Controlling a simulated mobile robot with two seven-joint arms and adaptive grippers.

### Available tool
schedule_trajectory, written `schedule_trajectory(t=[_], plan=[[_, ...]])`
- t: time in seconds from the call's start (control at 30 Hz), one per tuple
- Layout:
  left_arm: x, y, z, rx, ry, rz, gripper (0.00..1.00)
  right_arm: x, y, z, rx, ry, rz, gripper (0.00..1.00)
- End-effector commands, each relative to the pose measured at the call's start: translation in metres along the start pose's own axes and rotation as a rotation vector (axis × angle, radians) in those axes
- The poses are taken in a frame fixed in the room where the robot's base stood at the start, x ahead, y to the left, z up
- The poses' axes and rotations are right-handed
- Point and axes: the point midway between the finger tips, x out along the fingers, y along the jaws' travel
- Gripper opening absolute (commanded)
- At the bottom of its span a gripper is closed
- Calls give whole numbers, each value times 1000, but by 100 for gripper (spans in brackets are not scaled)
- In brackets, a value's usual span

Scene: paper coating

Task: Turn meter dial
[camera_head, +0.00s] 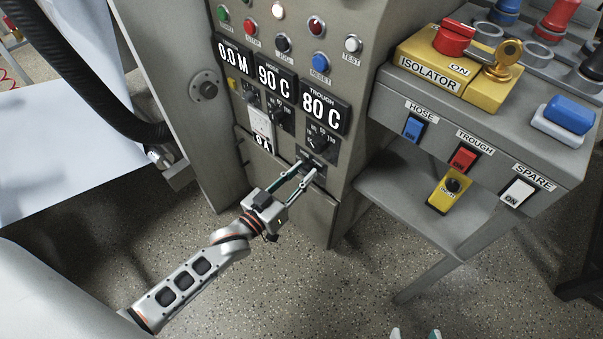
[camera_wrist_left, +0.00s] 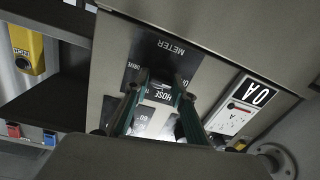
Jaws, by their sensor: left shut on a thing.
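The dark meter panel (camera_wrist_left: 172,50) with its METER label is on the lower front of the grey machine. The meter dial (camera_wrist_left: 160,82) on it is mostly hidden by my fingers. My left gripper (camera_head: 309,169) reaches the panel from the lower left. Its two fingertips stand on either side of the dial and are shut on it; they also show in the wrist view (camera_wrist_left: 160,85). The dial's exact angle cannot be read. My right gripper (camera_head: 415,334) shows only as two separated fingertips at the bottom edge, empty and away from the machine.
Displays above read 0.0 M (camera_head: 233,56), 90 C (camera_head: 273,80) and 80 C (camera_head: 322,106). Other black dials (camera_head: 280,117) sit close by. A grey switch console (camera_head: 480,120) with a yellow isolator box (camera_head: 455,66) juts out on the right. A white sheet (camera_head: 60,150) lies at left.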

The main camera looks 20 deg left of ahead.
Motion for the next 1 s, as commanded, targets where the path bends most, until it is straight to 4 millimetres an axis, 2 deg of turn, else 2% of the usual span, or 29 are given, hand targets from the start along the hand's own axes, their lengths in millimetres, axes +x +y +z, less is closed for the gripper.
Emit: schedule_trajectory(t=[0.27,0.77,1.0], plan=[[0,2,0,153,9,3,3,0,4,-2,-12,1,7,40],[-1,2,3,613,35,9,3,-2,3,10,-18,-26,7,40],[-1,3,5,806,45,12,3,-2,2,10,-12,-24,4,40]])
